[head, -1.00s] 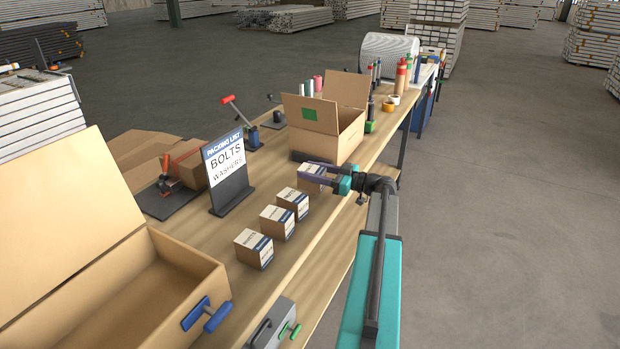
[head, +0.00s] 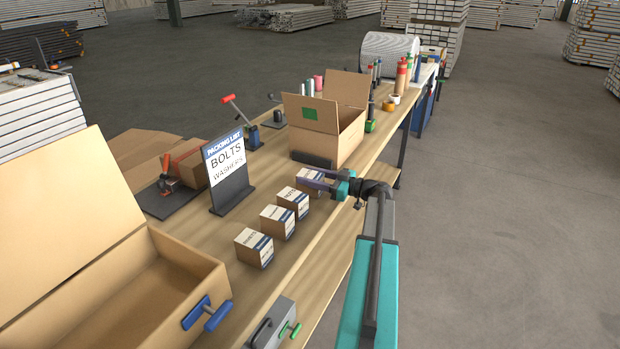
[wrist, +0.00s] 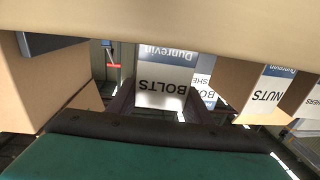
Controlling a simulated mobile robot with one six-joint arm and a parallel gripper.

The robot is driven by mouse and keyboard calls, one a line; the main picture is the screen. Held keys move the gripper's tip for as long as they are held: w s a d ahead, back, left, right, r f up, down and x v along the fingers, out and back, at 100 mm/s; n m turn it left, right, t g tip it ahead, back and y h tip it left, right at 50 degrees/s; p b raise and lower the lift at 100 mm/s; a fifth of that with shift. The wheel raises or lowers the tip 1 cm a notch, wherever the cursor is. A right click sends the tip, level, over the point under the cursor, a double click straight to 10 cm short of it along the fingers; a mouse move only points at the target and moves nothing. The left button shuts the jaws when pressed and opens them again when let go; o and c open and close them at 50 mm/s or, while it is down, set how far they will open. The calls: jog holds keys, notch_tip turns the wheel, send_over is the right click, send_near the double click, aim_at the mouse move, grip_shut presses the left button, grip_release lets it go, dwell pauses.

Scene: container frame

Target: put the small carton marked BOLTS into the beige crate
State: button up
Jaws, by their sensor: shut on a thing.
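My gripper (head: 316,178) is shut on the farthest small carton (head: 309,184) of the row. In the wrist view this carton (wrist: 165,75) sits between my fingers, its BOLTS label upside down. I cannot tell whether it still touches the bench. Two open tan boxes stand on the bench: a large one (head: 190,262) at front left with a blue handle, and a smaller one (head: 345,137) with a green patch, just beyond my gripper. I cannot tell which is the beige crate; both look tan.
Several similar cartons stand nearer: one (head: 293,203), another (head: 277,222) and a third (head: 254,248). The wrist view shows a NUTS carton (wrist: 260,90). A packing list sign (head: 228,170) reads BOLTS and WASHERS. Bottles (head: 402,78) and tape (head: 389,105) stand farther back.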

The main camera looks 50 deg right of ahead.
jog(key=shift+f+b, duration=0.15)
jog(key=shift+b, duration=0.25)
jog(key=o, duration=1.3)
jog(key=shift+p, duration=1.25)
jog(key=shift+s+d+f+b, duration=0.1)
jog(key=shift+s+d+b, duration=0.15)
jog(key=shift+s+b, duration=0.25)
jog(key=b+v, duration=0.3)
jog(key=v, duration=0.9)
jog(key=shift+s+d, duration=0.2)
jog(key=shift+d, duration=0.25)
